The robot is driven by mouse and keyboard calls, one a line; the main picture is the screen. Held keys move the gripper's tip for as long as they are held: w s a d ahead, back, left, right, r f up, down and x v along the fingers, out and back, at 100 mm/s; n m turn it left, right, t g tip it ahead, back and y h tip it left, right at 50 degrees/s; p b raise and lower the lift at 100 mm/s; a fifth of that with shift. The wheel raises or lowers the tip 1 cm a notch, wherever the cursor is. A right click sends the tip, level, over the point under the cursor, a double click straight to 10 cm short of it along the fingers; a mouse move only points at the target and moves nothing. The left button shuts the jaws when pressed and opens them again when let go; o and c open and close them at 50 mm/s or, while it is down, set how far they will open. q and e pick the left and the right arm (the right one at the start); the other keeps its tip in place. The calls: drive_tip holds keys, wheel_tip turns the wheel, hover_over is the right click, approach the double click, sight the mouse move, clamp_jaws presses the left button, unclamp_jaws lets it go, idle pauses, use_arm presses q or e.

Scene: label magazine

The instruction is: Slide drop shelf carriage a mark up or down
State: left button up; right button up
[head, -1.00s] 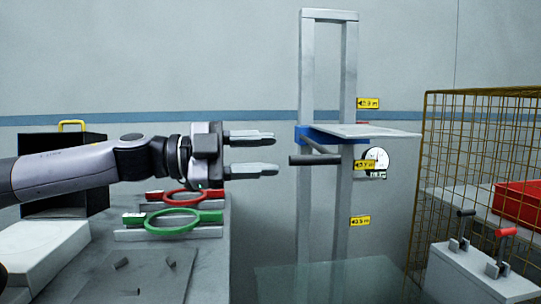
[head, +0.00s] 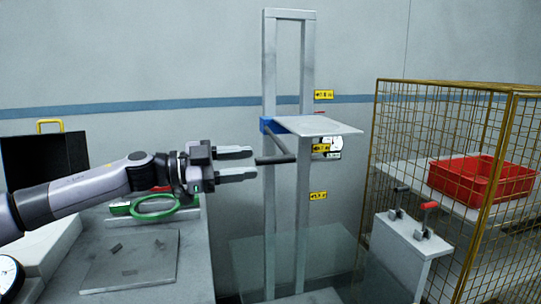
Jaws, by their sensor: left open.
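The drop shelf is a pale flat plate (head: 318,126) on a blue carriage (head: 267,125), which sits on a tall grey two-post frame (head: 269,210). A dark handle bar (head: 275,160) sticks out from the carriage toward the left front. Yellow mark labels stand along the right post: an upper one (head: 323,95), a middle one (head: 321,148) near the shelf's height, and a lower one (head: 318,196). My left gripper (head: 251,163) is open, its two fingers pointing right, with the tips close to the handle's end; contact cannot be told. My right gripper is out of view.
A grey bench (head: 195,250) at left carries a green ring (head: 156,207) and a flat plate (head: 130,262). A clear panel (head: 300,255) stands low before the frame. At right are a lever box (head: 405,250) and a yellow mesh cage (head: 440,88) around a red crate (head: 470,195).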

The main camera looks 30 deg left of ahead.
sight(262, 160)
use_arm(q)
drive_tip(key=p+x, duration=0.2)
drive_tip(key=x, duration=0.2)
drive_tip(key=shift+w+d+r, duration=0.15)
drive_tip(key=shift+x, duration=0.9)
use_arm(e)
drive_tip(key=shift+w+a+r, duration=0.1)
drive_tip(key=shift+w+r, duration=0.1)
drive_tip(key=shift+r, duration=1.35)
use_arm(q)
clamp_jaws()
wheel_tip(262, 160, down, 20)
drive_tip(key=b, duration=0.9)
drive_tip(key=shift+b, duration=0.35)
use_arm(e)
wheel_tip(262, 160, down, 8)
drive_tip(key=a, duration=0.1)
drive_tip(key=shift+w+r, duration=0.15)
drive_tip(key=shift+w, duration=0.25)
